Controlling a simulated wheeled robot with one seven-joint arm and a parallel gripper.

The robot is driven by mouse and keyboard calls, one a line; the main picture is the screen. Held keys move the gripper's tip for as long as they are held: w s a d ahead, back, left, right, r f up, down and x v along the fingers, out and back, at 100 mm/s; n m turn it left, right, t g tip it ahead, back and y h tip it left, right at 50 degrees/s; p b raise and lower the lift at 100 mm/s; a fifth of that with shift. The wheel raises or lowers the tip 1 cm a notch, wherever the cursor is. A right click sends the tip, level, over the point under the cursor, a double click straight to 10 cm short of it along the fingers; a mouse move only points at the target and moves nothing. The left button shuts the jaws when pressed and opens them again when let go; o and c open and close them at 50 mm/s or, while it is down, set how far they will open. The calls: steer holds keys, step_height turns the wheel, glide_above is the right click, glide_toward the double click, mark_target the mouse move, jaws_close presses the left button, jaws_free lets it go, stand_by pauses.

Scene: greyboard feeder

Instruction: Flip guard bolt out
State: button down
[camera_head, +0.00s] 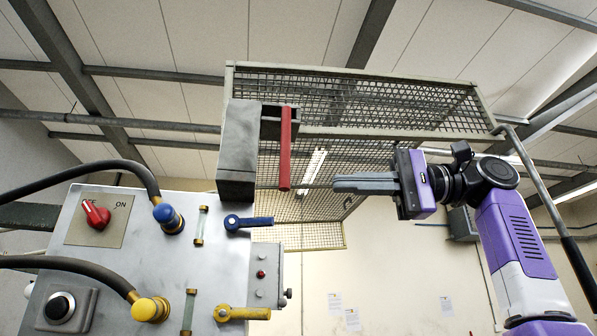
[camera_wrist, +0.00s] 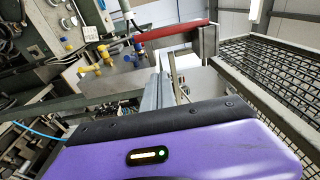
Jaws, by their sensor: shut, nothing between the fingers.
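The guard bolt's red handle (camera_head: 285,148) hangs upright at the right side of a dark grey block (camera_head: 237,150). The block stands at the upper right of the grey machine panel, in front of the mesh guard (camera_head: 370,100). In the wrist view the red handle (camera_wrist: 172,33) lies almost level beyond the fingertips. My gripper (camera_head: 336,184) is shut and empty, level, to the right of the handle's lower end. A gap shows between them in the head view. The shut fingers also show in the wrist view (camera_wrist: 160,76). I cannot tell how far the bolt reaches into the guard.
The panel carries a red rotary switch (camera_head: 96,214), a blue lever (camera_head: 248,222), a yellow lever (camera_head: 241,313) and black hoses with blue and yellow fittings. The mesh guard's frame passes above my gripper. Open air lies below my gripper.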

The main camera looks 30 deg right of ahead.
mark_target(288, 182)
steer(key=shift+w+a, duration=0.1)
steer(key=shift+w, duration=0.05)
steer(key=p+x, duration=0.3)
steer(key=x, duration=0.7)
steer(key=shift+s+a, duration=0.1)
steer(key=shift+s, duration=1.9)
steer(key=shift+s, duration=0.1)
steer(key=s+b, duration=0.1)
steer(key=s+a+b, duration=0.1)
steer(key=s, duration=0.1)
steer(key=shift+s, duration=0.15)
steer(key=shift+a, duration=0.1)
